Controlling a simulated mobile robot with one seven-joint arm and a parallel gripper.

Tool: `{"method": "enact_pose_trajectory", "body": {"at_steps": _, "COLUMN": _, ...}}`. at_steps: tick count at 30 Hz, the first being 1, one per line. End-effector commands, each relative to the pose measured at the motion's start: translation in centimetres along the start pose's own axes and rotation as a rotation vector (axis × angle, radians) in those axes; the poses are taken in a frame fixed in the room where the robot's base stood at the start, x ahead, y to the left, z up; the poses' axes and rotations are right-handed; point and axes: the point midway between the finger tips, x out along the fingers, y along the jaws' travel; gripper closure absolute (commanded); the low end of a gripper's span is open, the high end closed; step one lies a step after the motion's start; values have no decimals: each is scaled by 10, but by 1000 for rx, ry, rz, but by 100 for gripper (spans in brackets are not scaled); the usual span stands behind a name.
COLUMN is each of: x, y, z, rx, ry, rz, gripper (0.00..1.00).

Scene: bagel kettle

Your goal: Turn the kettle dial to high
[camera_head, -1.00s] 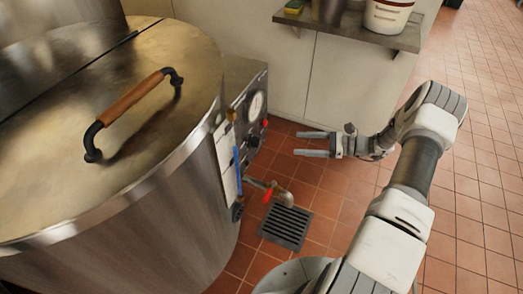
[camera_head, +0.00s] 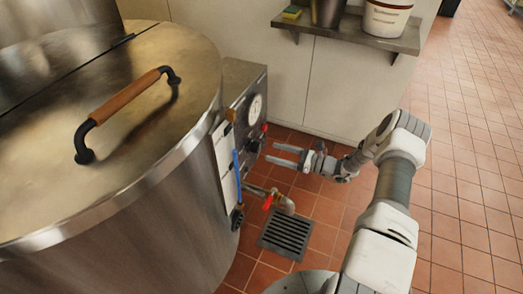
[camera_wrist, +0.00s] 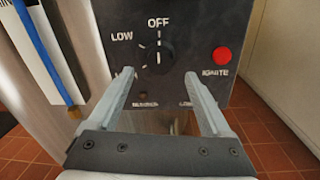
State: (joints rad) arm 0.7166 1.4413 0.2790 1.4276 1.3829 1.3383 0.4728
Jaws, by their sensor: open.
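The kettle (camera_head: 150,215) is a large steel vessel at the left of the head view. Its dark control panel (camera_wrist: 190,25) fills the upper wrist view. The black dial (camera_wrist: 156,60) is between and just beyond my fingertips. Its white mark appears upright, toward the OFF label; LOW is to its upper left. I cannot see a HIGH label. My gripper (camera_wrist: 158,76) is open and empty, facing the panel. In the head view my gripper (camera_head: 271,154) is close to the panel's right side. I cannot tell whether the fingers touch the panel.
A red IGNITE button (camera_wrist: 222,55) is right of the dial. A pressure gauge (camera_head: 255,108) is above on the panel. A red-handled valve pipe (camera_head: 281,202) and floor drain (camera_head: 286,232) are below. A wall shelf (camera_head: 350,32) is behind. Tiled floor at right is clear.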

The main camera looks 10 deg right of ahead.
Motion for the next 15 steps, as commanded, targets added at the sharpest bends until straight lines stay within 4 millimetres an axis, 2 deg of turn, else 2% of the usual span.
{"method": "enact_pose_trajectory", "body": {"at_steps": 1, "x": 12, "y": 1, "z": -2, "rx": -1, "ry": 0, "rz": 4, "gripper": 17}}
{"method": "enact_pose_trajectory", "body": {"at_steps": 6, "x": 40, "y": 0, "z": -1, "rx": -1, "ry": 0, "rz": 3, "gripper": 17}}
{"method": "enact_pose_trajectory", "body": {"at_steps": 10, "x": 53, "y": 0, "z": 0, "rx": -1, "ry": 1, "rz": 0, "gripper": 17}}
{"method": "enact_pose_trajectory", "body": {"at_steps": 15, "x": 60, "y": 0, "z": 0, "rx": -1, "ry": 1, "rz": 1, "gripper": 17}}
